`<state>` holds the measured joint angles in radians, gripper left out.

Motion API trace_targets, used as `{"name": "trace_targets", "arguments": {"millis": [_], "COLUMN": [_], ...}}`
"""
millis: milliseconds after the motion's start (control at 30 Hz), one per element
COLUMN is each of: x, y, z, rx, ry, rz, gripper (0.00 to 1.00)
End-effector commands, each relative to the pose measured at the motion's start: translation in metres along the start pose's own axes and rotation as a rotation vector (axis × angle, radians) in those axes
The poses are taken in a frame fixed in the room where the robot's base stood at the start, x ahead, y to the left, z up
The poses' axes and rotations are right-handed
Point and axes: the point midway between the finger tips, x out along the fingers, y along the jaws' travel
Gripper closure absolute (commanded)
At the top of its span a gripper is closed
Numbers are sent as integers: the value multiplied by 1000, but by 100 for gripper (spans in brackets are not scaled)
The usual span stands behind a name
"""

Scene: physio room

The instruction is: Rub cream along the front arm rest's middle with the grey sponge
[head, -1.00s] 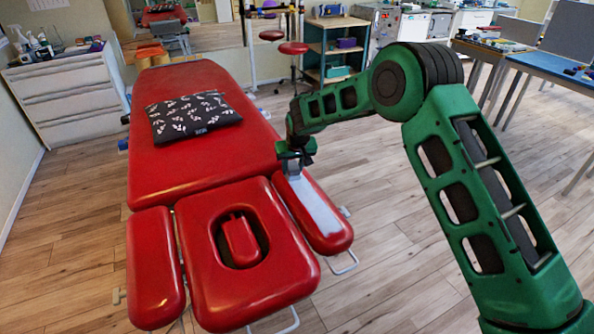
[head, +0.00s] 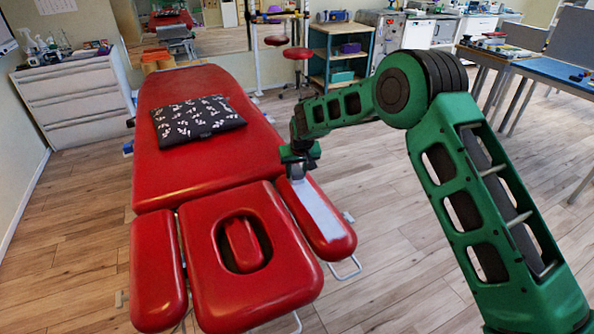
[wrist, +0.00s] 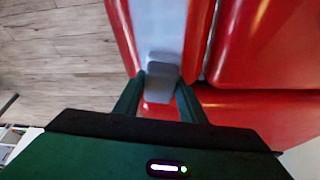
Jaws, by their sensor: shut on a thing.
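The red arm rest (head: 343,240) at the right of the massage table carries a long white strip of cream (head: 316,208) along its middle. My gripper (head: 297,172) is at the far end of this arm rest, low over the pad. In the wrist view my gripper (wrist: 161,80) is shut on the grey sponge (wrist: 162,71), which sits at the near end of the white strip (wrist: 158,28). The sponge appears to touch the pad, though its underside is hidden. In the head view the sponge is mostly hidden by my gripper.
A face-hole headrest (head: 205,285) lies beside the arm rest, with another red arm rest (head: 158,275) at its left. A dark patterned pillow (head: 198,118) lies on the red table (head: 190,185). Open wooden floor (head: 400,215) lies to the right.

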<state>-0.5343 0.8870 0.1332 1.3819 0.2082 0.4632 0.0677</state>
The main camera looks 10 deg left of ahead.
Motion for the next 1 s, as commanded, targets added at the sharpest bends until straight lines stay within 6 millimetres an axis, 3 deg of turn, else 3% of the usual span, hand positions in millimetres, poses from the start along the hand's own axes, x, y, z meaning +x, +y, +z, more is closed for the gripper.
{"name": "trace_targets", "arguments": {"millis": [1000], "x": [-18], "y": [9], "z": [47], "rx": [-1], "ry": [0], "rz": [-1], "gripper": [89]}}
